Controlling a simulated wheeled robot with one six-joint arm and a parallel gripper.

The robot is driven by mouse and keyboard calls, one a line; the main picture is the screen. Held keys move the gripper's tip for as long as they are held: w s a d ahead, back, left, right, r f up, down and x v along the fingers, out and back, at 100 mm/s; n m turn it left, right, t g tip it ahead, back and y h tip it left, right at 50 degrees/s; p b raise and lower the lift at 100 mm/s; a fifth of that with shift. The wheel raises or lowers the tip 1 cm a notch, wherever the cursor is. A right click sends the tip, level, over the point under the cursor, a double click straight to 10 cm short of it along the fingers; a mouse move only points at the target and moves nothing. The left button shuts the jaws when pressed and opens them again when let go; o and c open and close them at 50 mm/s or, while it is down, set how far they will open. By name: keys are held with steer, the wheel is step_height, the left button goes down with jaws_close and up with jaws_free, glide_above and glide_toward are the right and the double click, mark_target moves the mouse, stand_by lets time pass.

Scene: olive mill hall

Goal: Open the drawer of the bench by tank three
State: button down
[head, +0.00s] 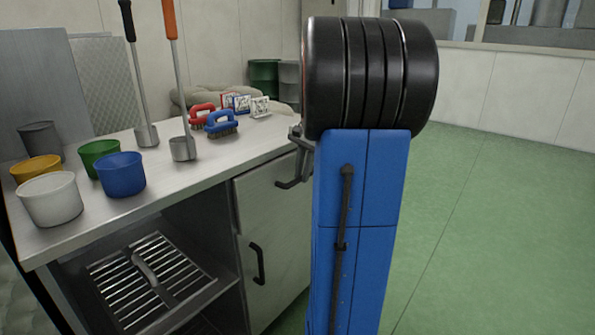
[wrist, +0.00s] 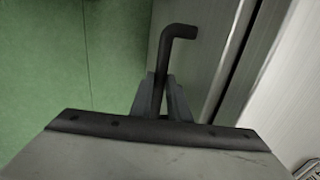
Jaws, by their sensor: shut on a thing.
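The bench (head: 215,165) is metal-topped and stands at left in the head view. A dark bar handle (head: 290,184) sits high on its front, just under the top edge. In the wrist view the handle (wrist: 176,33) is a bent dark bar, and my gripper (wrist: 160,92) is shut on its straight part. The drawer front (wrist: 200,55) lies to the right of the handle there, with a dark gap beside it. In the head view my arm hides part of the front and most of the gripper, so I cannot tell how far the drawer stands out.
A lower door handle (head: 258,264) and an open shelf with a slatted rack (head: 150,280) are below. Cups (head: 120,173), two ladles (head: 183,148) and brushes (head: 220,122) stand on the bench top. The green floor (head: 490,220) at right is clear.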

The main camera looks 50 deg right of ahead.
steer(key=s+d, duration=0.2)
steer(key=s, duration=2.6)
steer(key=shift+s+d, duration=0.15)
steer(key=shift+s, duration=0.25)
steer(key=c, duration=1.7)
jaws_free()
steer(key=s+r, duration=0.1)
steer(key=r, duration=0.4)
steer(key=s+r, duration=0.1)
steer(key=r, duration=0.5)
steer(key=s+r, duration=0.1)
steer(key=r, duration=0.5)
steer(key=shift+s+d, duration=0.1)
steer(key=shift+s, duration=0.1)
